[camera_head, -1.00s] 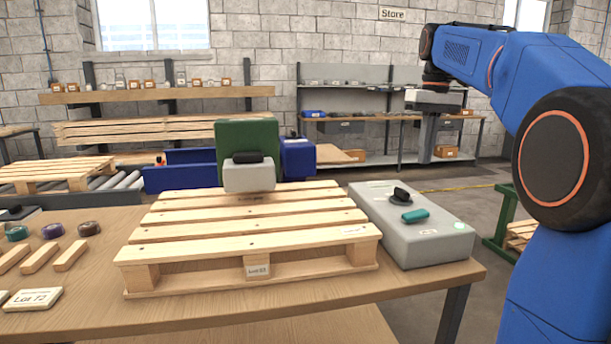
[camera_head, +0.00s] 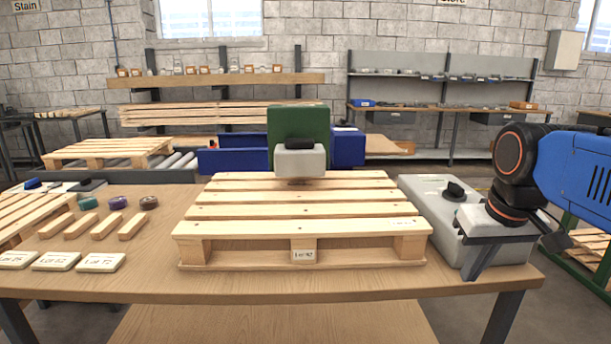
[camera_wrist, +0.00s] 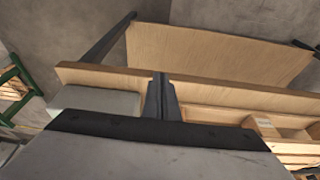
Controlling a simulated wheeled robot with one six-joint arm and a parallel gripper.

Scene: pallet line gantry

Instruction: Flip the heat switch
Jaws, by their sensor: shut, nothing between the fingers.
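A grey control box (camera_head: 432,200) stands on the table to the right of the pallet. A black knob (camera_head: 453,191) shows on its top. The teal lever seen on it earlier is hidden now; I cannot tell which one is the heat switch. My gripper (camera_head: 471,276) hangs in front of the box's right front part, fingers pointing down and towards me. In the wrist view my gripper (camera_wrist: 159,78) has its fingers together, with nothing between them. The grey box (camera_wrist: 95,100) shows there to the left of the fingers. I cannot tell whether they touch it.
A wooden pallet (camera_head: 300,228) lies on the table (camera_head: 150,270), with a green-backed unit (camera_head: 300,120) at its far edge. Wooden blocks (camera_head: 80,225), coloured round pieces (camera_head: 117,202) and label plates (camera_head: 97,262) lie to the left. The table's front strip is clear.

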